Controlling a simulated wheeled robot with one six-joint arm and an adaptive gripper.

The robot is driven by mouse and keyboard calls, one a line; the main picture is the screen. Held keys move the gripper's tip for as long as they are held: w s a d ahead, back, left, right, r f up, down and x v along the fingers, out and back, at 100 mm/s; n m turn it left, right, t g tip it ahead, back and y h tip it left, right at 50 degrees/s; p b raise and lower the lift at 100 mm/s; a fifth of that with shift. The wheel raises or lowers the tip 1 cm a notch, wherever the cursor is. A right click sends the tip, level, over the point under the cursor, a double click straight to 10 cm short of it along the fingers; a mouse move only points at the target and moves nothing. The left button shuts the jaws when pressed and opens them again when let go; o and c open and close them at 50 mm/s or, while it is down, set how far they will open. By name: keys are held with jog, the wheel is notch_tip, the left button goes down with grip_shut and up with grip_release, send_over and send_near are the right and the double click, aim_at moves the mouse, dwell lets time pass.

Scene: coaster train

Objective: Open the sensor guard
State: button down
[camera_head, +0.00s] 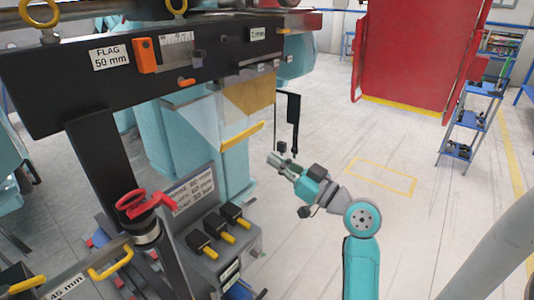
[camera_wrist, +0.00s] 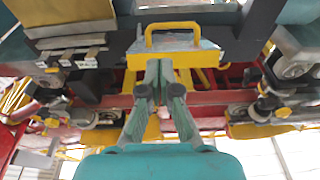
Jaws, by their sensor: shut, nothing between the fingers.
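What looks like the sensor guard is a pale, see-through panel (camera_head: 205,122) hanging under the dark beam in the head view. A yellow bar handle (camera_head: 242,137) is at its lower right. In the wrist view a yellow loop handle (camera_wrist: 184,27) stands on a grey plate (camera_wrist: 203,46), just beyond my fingertips. My gripper (camera_head: 276,160) is below and right of the handle in the head view, apart from it. It also shows in the wrist view (camera_wrist: 160,66), with its fingers together and empty. I cannot tell from these views whether the guard is latched.
The dark beam (camera_head: 60,85) with an orange flag marker (camera_head: 145,56) runs above. A thin black bracket (camera_head: 293,110) hangs close to my gripper. A console with yellow-tipped levers (camera_head: 221,230) and a red handwheel (camera_head: 146,203) stand lower left.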

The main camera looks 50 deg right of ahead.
jog(key=x, duration=0.9)
jog(key=shift+w+a+f, duration=0.1)
jog(key=shift+w+f, duration=0.3)
jog(key=shift+f, duration=0.15)
jog(key=shift+w+f, duration=0.15)
jog(key=w+f, duration=0.5)
jog(key=shift+w, duration=0.35)
dwell(0.3)
jog(key=shift+a, duration=0.1)
dwell(0.3)
